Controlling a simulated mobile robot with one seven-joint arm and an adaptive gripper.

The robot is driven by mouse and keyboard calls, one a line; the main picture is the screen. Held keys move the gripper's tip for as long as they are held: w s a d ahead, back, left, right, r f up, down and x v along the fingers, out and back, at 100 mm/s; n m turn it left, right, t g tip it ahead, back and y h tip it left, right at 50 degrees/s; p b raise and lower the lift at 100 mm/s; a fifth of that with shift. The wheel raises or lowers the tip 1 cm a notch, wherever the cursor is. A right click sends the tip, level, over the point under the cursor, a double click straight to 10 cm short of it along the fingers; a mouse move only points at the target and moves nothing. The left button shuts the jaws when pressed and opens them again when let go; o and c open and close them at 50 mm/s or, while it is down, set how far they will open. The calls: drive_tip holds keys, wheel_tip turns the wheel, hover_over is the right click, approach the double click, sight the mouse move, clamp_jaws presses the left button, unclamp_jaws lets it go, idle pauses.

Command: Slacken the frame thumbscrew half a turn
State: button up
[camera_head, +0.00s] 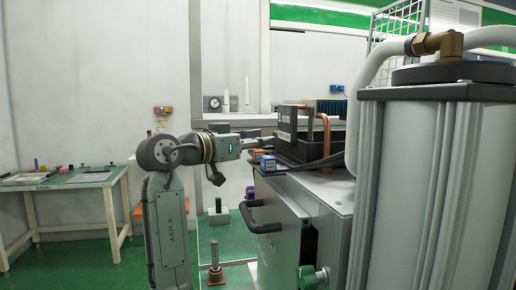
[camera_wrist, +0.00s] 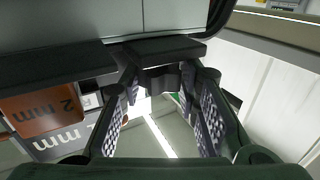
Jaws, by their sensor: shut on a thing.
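In the wrist view, my gripper (camera_wrist: 168,82) has its two textured fingers either side of a small dark part, which looks like the thumbscrew (camera_wrist: 165,76). It sits just below a black block (camera_wrist: 165,48) on the frame's edge. The fingers are shut on it, and its outline is mostly hidden between the fingertips. In the head view, my gripper (camera_head: 262,139) reaches right to the side of the black frame unit (camera_head: 299,131) on the grey cabinet. The thumbscrew cannot be made out there.
An orange block (camera_wrist: 42,108) marked 2 mm lies left of my fingers in the wrist view. A copper pipe (camera_head: 326,140) and a large grey cylinder (camera_head: 430,190) stand to the right. A bench (camera_head: 62,183) is far left.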

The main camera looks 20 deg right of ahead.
drive_tip(key=shift+n+t, duration=0.3)
drive_tip(key=shift+t, duration=0.1)
drive_tip(key=o, duration=1.2)
wheel_tip(320, 180, up, 10)
drive_tip(key=shift+r, duration=0.1)
